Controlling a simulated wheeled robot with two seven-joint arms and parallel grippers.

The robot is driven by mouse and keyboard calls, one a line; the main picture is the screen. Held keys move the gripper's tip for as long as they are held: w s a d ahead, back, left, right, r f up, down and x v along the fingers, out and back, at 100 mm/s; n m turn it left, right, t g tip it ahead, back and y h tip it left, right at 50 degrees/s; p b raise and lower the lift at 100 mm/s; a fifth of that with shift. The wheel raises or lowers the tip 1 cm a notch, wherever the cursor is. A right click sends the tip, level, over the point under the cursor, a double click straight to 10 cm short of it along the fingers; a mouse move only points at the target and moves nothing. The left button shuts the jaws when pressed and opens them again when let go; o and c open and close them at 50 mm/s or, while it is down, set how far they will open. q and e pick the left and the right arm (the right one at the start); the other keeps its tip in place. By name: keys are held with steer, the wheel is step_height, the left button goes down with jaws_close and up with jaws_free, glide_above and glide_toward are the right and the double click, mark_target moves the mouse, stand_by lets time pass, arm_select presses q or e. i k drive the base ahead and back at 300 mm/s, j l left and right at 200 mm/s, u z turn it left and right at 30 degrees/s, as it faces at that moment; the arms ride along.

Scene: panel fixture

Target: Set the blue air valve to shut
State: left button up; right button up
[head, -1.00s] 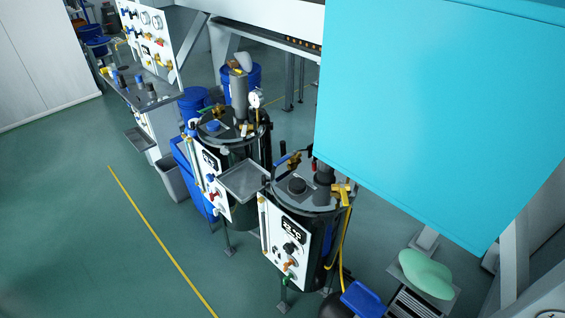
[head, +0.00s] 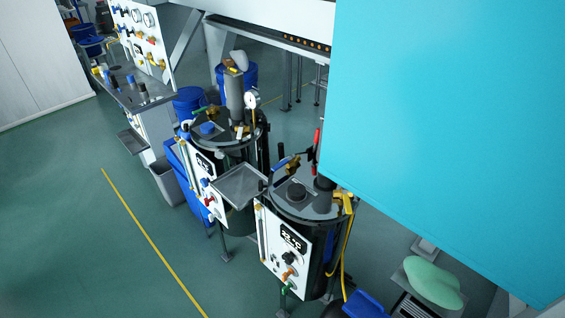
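Several blue-handled fittings are in the head view, and I cannot tell which is the air valve. One blue handle (head: 286,163) sits on the lid of the near tank (head: 300,203), slanting up to the right. Small blue handles also show on the white wall panel (head: 142,42) at the upper left, among red, yellow and black ones. A small blue knob (head: 205,182) is on the front panel of the farther tank. The handle positions are too small to read with certainty. Neither of my grippers is in view.
A large turquoise panel (head: 450,120) covers the upper right and hides what is behind it. A metal tray (head: 241,184) sits between the tanks. A yellow hose (head: 347,245) hangs beside the near tank. Open green floor (head: 70,240) lies at the left.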

mark_target(285, 161)
steer(key=k+j+z, duration=0.15)
steer(key=k, duration=0.3)
steer(key=k+j+z, duration=0.15)
steer(key=k, duration=0.35)
